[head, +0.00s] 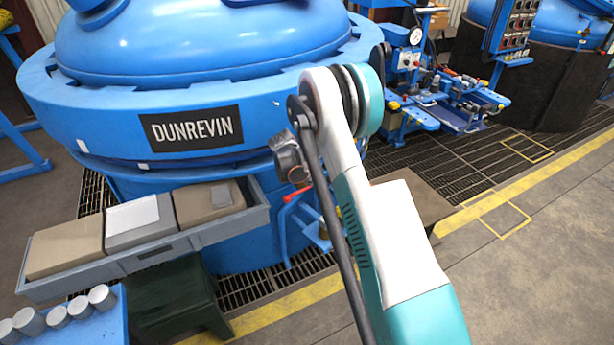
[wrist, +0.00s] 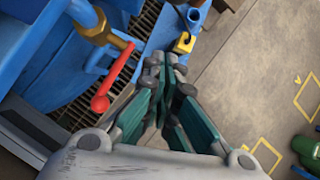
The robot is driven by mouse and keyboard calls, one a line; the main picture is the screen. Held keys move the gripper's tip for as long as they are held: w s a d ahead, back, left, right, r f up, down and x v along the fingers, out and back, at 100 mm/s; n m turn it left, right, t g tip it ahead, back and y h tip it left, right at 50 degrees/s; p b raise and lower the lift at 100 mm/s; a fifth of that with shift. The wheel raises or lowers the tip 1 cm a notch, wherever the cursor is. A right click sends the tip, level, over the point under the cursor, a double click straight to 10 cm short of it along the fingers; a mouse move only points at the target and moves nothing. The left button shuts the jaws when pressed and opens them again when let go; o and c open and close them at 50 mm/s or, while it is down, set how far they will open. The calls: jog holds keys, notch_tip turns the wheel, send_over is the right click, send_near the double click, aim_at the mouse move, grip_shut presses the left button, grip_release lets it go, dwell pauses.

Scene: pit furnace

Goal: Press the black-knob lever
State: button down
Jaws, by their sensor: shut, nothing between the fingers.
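I cannot clearly make out a black-knob lever in either view. My gripper (wrist: 168,68) shows in the wrist view with its green-and-grey fingers together and nothing between them. In the head view the fingers are hidden behind my arm. A red-handled lever (wrist: 118,78) with a red ball end stands left of the fingers in the wrist view, apart from them. The red lever also shows in the head view (head: 298,193), just left of my arm. A small yellow block (wrist: 184,43) on blue metalwork lies beyond the fingertips.
The blue furnace (head: 200,80) labelled DUNREVIN fills the left of the head view. A grey tray (head: 150,255) of blocks is at its front, with a blue table (head: 105,325) of cylinders below. Blue equipment (head: 415,105) stands behind my arm. Open floor (head: 535,265) lies right.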

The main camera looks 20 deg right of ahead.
jog(key=w+d, duration=0.1)
jog(key=d+f+b, duration=0.1)
jog(key=d, duration=0.1)
jog(key=w+d+b, duration=0.1)
jog(key=d, duration=0.1)
jog(key=shift+w+f, duration=0.3)
jog(key=shift+f, duration=0.05)
jog(key=shift+r, duration=0.1)
jog(key=d+r+y+p, duration=0.1)
jog(key=d, duration=0.1)
jog(key=w+d+r+g+y+p, duration=0.1)
jog(key=d, duration=0.1)
jog(key=w+d+r+y+p, duration=0.1)
jog(key=d+y, duration=0.1)
jog(key=shift+r, duration=0.35)
jog(key=shift+w+d+r+g, duration=0.15)
jog(key=shift+w+d+r, duration=0.1)
jog(key=shift+d, duration=0.4)
jog(key=shift+w+d+r+g, duration=0.1)
jog(key=shift+w+d+g, duration=0.1)
jog(key=shift+d, duration=0.4)
